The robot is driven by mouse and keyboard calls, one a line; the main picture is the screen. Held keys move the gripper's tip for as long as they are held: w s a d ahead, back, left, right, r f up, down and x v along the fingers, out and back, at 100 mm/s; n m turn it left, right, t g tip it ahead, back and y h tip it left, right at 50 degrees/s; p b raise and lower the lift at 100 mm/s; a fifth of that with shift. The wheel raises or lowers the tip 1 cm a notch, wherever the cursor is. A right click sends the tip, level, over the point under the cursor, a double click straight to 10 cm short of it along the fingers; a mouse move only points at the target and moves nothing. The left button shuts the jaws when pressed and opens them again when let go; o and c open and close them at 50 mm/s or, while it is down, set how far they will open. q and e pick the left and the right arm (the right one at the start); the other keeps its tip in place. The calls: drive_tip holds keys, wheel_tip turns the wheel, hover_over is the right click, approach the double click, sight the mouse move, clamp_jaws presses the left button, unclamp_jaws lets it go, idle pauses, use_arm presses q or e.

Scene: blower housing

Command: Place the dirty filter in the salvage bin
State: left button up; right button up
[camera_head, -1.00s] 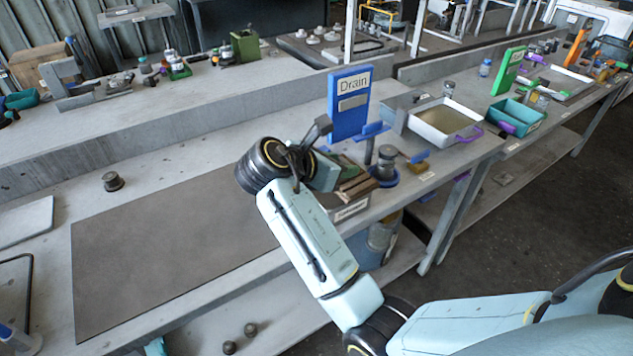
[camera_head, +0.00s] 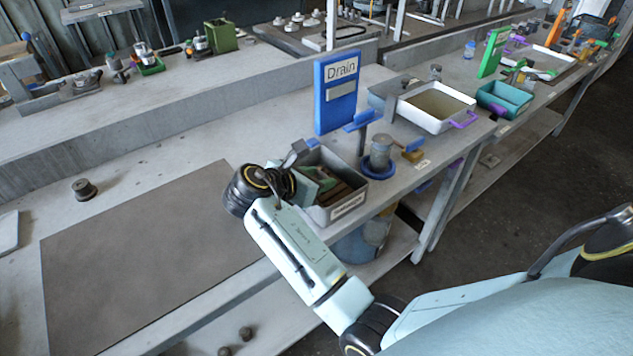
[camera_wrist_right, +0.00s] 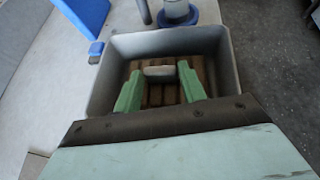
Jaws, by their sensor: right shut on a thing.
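The dirty filter (camera_wrist_right: 155,95) appears as a brown slatted piece with a pale tab, seen in the right wrist view between my right gripper's green fingers. My right gripper (camera_wrist_right: 160,85) is shut on it, at the pale tab. The filter is inside the walls of the grey salvage bin (camera_wrist_right: 102,85); whether it touches the floor I cannot tell. In the head view, my right gripper (camera_head: 318,178) reaches into the salvage bin (camera_head: 348,206) from the left, and brown slats show inside. The bin's front label is too small to read. My left gripper is not in view.
The blue Drain sign (camera_head: 336,92) stands behind the bin. A blue-based cylinder (camera_head: 380,155) stands close to its right. A white tray (camera_head: 437,107) and a teal bin (camera_head: 503,100) are further right. A dark mat (camera_head: 140,250) lies clear at left.

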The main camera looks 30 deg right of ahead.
drive_tip(key=shift+f, duration=0.2)
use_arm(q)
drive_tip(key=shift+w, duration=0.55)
use_arm(e)
drive_tip(key=o, duration=0.6)
drive_tip(key=shift+f, duration=0.1)
drive_tip(key=shift+c, duration=0.2)
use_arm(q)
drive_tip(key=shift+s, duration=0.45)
use_arm(e)
drive_tip(key=o, duration=0.4)
drive_tip(key=shift+a, duration=0.15)
use_arm(q)
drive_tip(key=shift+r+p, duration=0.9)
drive_tip(key=shift+p, duration=0.1)
use_arm(e)
drive_tip(key=v, duration=1.2)
